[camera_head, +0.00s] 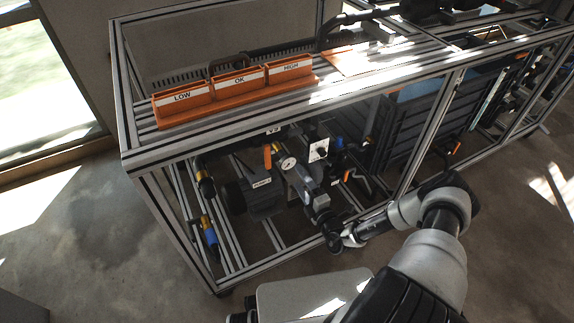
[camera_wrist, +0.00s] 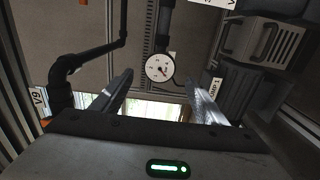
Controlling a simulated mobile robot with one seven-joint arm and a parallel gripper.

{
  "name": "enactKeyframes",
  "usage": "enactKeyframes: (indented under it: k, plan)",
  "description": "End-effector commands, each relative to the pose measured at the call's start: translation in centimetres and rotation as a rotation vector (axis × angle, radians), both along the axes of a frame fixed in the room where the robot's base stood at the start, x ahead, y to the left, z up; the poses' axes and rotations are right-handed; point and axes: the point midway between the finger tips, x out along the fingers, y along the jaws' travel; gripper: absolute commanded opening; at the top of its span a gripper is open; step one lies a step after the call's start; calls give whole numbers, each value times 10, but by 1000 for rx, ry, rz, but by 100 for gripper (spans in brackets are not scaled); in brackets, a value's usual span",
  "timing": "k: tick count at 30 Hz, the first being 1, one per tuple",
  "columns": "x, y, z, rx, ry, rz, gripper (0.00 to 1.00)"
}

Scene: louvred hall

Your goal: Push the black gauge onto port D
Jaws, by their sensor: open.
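A round gauge (camera_wrist: 159,68) with a white dial and dark rim shows in the wrist view, beside a dark vertical pipe and between my fingertips in the picture. I cannot tell how far it is from them. In the head view a white-faced gauge (camera_head: 288,163) sits among the pipework inside the frame. My gripper (camera_wrist: 157,82) is open, its two fingers apart with nothing held. In the head view my wrist reaches the front of the frame, low and right of the gauge. I cannot make out a port D label in either view.
An aluminium frame (camera_head: 185,142) surrounds the pipework, with a pump (camera_head: 262,192) and an orange-handled valve (camera_head: 267,157) inside. Orange bins (camera_head: 182,107) marked LOW, OK and HIGH stand on top. A black pipe elbow (camera_wrist: 66,68) is near my left finger. Open floor lies left.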

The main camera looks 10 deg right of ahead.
Motion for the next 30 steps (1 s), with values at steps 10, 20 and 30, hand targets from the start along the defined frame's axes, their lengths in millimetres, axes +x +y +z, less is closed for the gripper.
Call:
enactKeyframes:
  k: [10, 20, 30]
  plan:
    - [43, 16, -2, -6, -3, 8, 67]
    - [79, 27, 0, -6, -2, 6, 67]
    - [88, 30, 1, -5, 0, 6, 67]
